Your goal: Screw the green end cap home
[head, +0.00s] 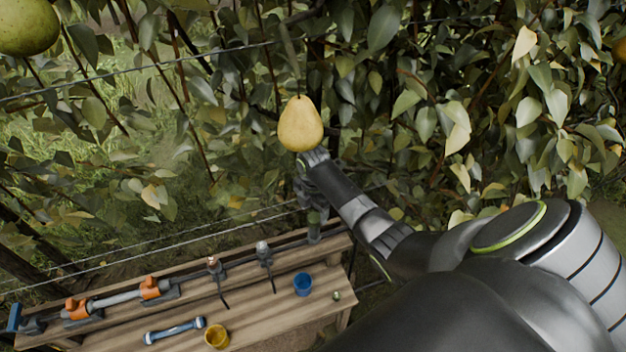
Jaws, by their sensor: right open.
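A small green cap (314,216) sits on top of a grey upright fitting (314,236) at the right end of the bench. It is small and partly in shadow, so how far it is seated cannot be told. My right gripper (312,196) hangs just above it, pointing down, open. Its fingers are dark and partly lost against the leaves, and contact with the cap cannot be made out. A smaller greenish piece (336,296) lies on the bench nearer the front. My left gripper is out of view.
A wooden bench (280,315) carries a blue cup (302,284), a yellow cup (217,336), a blue-ended tool (175,331) and a grey pipe (115,299) in orange clamps. Two small nozzle fittings (264,253) stand behind. A yellow pear (300,124) hangs close to my right wrist.

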